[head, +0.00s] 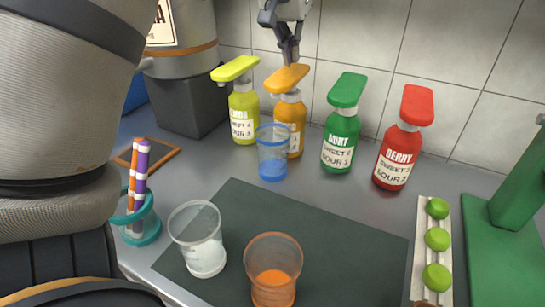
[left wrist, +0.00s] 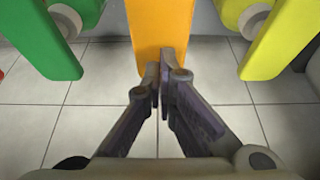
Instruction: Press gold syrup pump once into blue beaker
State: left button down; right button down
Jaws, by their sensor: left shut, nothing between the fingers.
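The gold syrup bottle (head: 297,112) stands upright in the back row, with an orange-gold pump head (head: 286,79). The pump head also fills the upper middle of the left wrist view (left wrist: 158,30). The clear, blue-rimmed blue beaker (head: 272,153) stands upright in front of the bottle, under the pump head's front end, and hides part of the bottle. My left gripper (head: 291,62) is shut and empty, fingertips down at the top of the pump head. Its fingertips (left wrist: 162,75) overlap the pump head in the left wrist view; I cannot tell whether they touch. My right gripper is not in view.
A yellow-green pump bottle (head: 243,115) stands close left of the gold one; green (head: 341,140) and red (head: 397,155) ones stand to the right. A clear cup (head: 201,240) and an orange cup (head: 273,272) stand on the dark mat (head: 350,240). A tiled wall is behind.

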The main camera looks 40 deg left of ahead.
pick_arm(q)
jog(key=shift+r, duration=0.1)
dwell(0.3)
notch_tip(320, 180, up, 6)
jog(key=shift+f, duration=0.1)
dwell(0.6)
